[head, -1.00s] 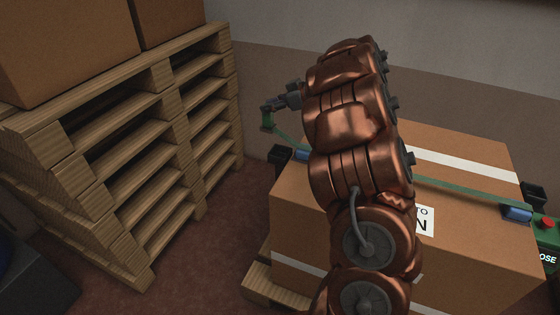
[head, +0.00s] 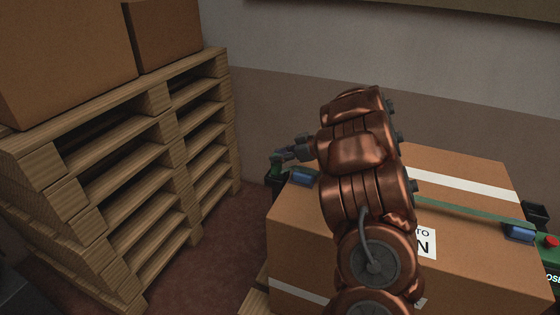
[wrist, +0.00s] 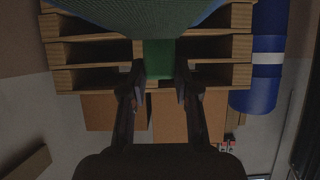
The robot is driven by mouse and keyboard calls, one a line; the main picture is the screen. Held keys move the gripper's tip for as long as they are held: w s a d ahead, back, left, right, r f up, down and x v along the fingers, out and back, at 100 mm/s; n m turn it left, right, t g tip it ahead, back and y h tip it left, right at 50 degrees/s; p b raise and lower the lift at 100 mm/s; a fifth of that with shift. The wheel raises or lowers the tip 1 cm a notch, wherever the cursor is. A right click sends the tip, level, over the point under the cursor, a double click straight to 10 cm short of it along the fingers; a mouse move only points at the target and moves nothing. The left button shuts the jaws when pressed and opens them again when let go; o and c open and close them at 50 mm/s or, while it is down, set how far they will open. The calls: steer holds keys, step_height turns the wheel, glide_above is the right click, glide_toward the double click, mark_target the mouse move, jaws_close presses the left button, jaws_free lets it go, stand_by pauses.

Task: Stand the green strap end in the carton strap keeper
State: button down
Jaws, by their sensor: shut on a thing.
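My gripper (head: 284,155) is shut on the green strap end (head: 276,163), beyond the carton's far left corner. In the wrist view the green strap end (wrist: 159,58) shows between the two fingers (wrist: 160,84). The green strap (head: 465,211) runs across the top of the brown carton (head: 300,225); my arm hides its middle. A blue piece (head: 305,177) sits at the carton's left edge, close to the gripper. A dark holder (head: 275,181) stands just beside that edge, below the strap end. I cannot tell which of these is the keeper. The strap end looks above the holder, not clearly inside it.
A tall stack of wooden pallets (head: 150,165) with cartons (head: 65,50) on top stands at the left. A second blue piece (head: 520,233) and a green box with a red button (head: 551,241) are at the right. The wrist view shows a blue drum (wrist: 253,85).

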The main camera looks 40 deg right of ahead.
steer(key=shift+f, duration=0.65)
steer(key=shift+f, duration=0.15)
steer(key=c, duration=0.8)
jaws_free()
steer(key=shift+c, duration=0.2)
steer(key=shift+d, duration=0.1)
steer(key=p+v, duration=0.1)
steer(key=v, duration=1.1)
